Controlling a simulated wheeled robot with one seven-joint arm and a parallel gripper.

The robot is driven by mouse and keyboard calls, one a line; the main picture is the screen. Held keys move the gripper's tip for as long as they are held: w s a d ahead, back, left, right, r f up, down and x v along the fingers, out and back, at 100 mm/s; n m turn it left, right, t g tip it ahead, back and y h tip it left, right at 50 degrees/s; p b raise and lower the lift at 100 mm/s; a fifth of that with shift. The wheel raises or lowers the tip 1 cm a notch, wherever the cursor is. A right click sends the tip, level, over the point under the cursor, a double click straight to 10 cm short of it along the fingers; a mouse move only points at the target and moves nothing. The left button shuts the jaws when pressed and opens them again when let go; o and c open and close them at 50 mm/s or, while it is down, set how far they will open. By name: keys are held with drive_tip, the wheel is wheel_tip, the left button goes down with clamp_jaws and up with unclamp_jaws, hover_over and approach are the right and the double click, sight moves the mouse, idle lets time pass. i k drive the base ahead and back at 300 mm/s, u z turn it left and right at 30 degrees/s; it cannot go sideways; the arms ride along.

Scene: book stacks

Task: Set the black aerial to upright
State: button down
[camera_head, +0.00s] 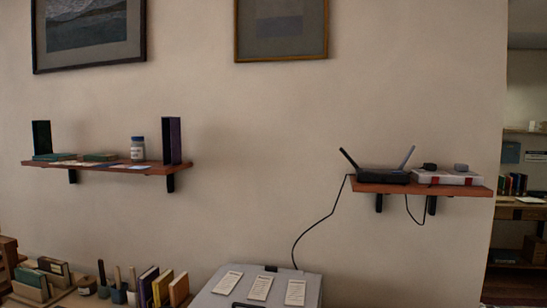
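The black aerial (348,158) is on the left end of a black router (382,177) on the right wall shelf (425,188). It is tilted, its tip leaning up and to the left. A grey aerial (407,157) on the router's right side tilts the other way, up and to the right. My gripper does not show in the head camera view.
A black cable (322,218) hangs from the router shelf to a grey box (236,297) below. A white box (447,178) with small dark items lies right of the router. The left wall shelf (110,168) holds books and a bottle (137,150). The wall between the shelves is clear.

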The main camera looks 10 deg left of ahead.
sight(353, 163)
drive_tip(key=u, duration=0.95)
drive_tip(key=i, duration=0.85)
drive_tip(key=u, duration=0.9)
